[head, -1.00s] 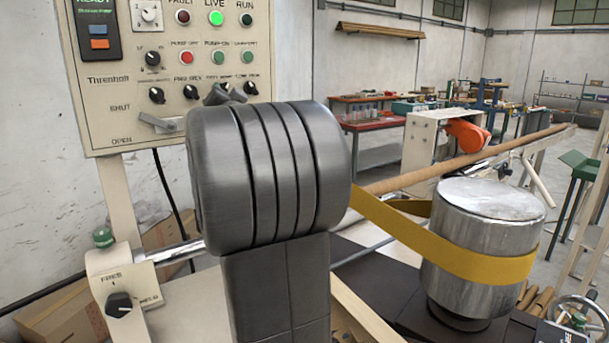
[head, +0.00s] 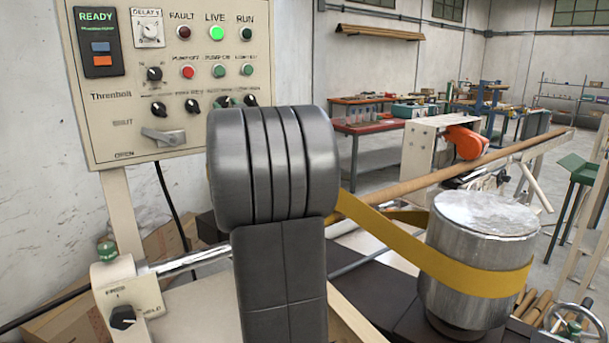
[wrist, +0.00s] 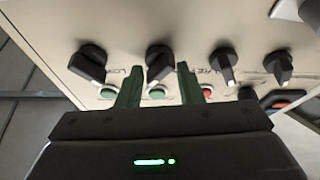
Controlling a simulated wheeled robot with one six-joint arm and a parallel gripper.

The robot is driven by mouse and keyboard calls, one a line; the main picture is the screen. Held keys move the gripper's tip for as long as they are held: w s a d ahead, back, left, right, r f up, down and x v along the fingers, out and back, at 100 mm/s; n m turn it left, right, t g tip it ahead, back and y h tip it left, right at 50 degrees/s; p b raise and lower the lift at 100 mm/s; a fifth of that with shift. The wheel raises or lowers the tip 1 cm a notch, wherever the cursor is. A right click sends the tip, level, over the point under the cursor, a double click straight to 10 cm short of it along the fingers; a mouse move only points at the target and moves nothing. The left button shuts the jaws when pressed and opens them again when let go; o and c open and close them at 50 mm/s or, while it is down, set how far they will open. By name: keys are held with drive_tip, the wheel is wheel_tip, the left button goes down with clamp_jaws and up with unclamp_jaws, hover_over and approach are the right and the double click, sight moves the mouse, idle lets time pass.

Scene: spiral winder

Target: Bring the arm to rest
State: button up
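My dark arm stands in the middle of the head view, and its big ribbed joint hides my gripper there. In the wrist view my gripper (wrist: 159,70) has its two green fingers apart, with nothing between them that I can see held. The fingers point toward the control panel (wrist: 195,42), near its black knobs. I cannot tell whether a fingertip touches the panel. The panel (head: 185,92) is also at the upper left of the head view, with a READY display and a lit green LIVE lamp (head: 217,33).
A metal drum (head: 470,245) wrapped with a yellow belt (head: 400,242) stands close at right. A long brown tube (head: 420,178) runs behind it. A metal shaft and a small knob box (head: 128,300) are at lower left. The panel's lever (head: 163,137) lies close to my arm.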

drive_tip(key=shift+d+n+g+y+p, duration=0.1)
drive_tip(key=shift+n+g+y+p, duration=0.45)
drive_tip(key=shift+n, duration=1.05)
drive_tip(key=shift+r, duration=0.1)
